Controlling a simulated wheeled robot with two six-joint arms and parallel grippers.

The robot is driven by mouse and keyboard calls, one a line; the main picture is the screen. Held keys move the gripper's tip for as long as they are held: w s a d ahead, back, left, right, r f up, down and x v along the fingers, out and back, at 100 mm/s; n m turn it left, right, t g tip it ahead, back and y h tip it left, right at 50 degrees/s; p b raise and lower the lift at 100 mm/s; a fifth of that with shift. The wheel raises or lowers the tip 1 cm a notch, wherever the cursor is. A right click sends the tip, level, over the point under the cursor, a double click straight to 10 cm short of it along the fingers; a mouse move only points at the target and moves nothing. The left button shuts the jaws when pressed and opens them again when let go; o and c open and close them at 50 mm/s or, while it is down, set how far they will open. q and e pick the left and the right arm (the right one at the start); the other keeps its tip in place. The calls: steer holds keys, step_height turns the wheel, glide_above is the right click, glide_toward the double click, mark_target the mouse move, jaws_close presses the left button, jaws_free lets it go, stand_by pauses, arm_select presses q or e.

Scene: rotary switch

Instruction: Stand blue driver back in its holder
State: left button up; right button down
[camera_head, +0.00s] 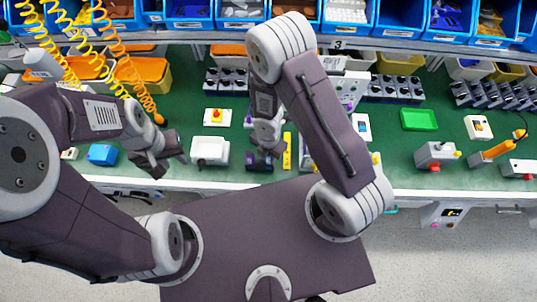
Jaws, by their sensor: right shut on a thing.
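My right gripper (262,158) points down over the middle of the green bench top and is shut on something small. A dark blue-purple bit shows at its fingers. I take it to be the blue driver, but the arm and fingers hide most of it. I cannot make out the driver's holder with certainty or whether the held thing touches anything. My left gripper (170,164) hangs over the bench's front edge at left, with its fingers apart and nothing between them.
A white box (210,150) stands between my grippers. A yellow strip (287,151) lies right of the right gripper. A blue box (102,154) is at left, a green tray (419,119) at right. Switch boxes (437,153) stand further right. Blue bins (240,14) line the back.

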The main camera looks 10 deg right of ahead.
steer(key=shift+f+b, duration=0.6)
steer(key=shift+f, duration=0.15)
steer(key=c, duration=1.1)
jaws_free()
steer(key=shift+r, duration=0.1)
step_height(320, 180, up, 9)
steer(key=p, duration=0.9)
steer(key=shift+r, duration=0.2)
steer(key=shift+f, duration=0.1)
steer(key=shift+f, duration=0.1)
